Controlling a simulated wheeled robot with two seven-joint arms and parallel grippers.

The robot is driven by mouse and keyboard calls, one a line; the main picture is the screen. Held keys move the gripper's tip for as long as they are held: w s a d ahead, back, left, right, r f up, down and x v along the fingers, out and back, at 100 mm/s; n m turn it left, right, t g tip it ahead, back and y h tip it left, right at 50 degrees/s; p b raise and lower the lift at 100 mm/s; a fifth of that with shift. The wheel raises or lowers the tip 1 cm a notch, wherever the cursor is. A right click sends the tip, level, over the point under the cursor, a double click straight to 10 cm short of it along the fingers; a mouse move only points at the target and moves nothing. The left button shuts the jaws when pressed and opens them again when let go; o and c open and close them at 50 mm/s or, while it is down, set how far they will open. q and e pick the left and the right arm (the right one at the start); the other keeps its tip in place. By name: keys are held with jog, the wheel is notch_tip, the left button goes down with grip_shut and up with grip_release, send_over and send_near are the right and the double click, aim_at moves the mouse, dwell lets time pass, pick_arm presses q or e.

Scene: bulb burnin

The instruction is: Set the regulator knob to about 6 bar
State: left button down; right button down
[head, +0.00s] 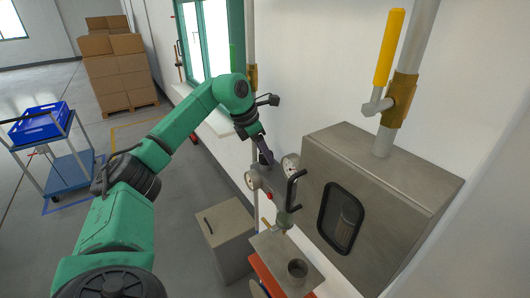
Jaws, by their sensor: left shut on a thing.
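My left arm reaches across from the left to the wall-mounted regulator (271,180). My left gripper (265,156) points down at the top of the regulator and is shut on its knob. The knob is mostly hidden by the fingers and too small to make out. Two round white-faced gauges sit on the regulator: a left gauge (252,179) and a right gauge (289,164). Their needles and readings are too small to read. My right gripper is not in view.
A grey metal cabinet (390,170) with a dark window stands right of the regulator. A black handle (293,187) is close beside the right gauge. A yellow-handled pipe valve (390,47) is above. A grey box (225,232) stands below. A cart with a blue crate (38,122) is far left.

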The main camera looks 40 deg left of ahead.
pick_arm(q)
jog(key=shift+r, duration=0.1)
dwell(0.5)
jog(key=shift+c, duration=1.3)
grip_release()
jog(key=shift+s+a+r, duration=0.1)
jog(key=shift+r, duration=0.05)
jog(key=v, duration=1.4)
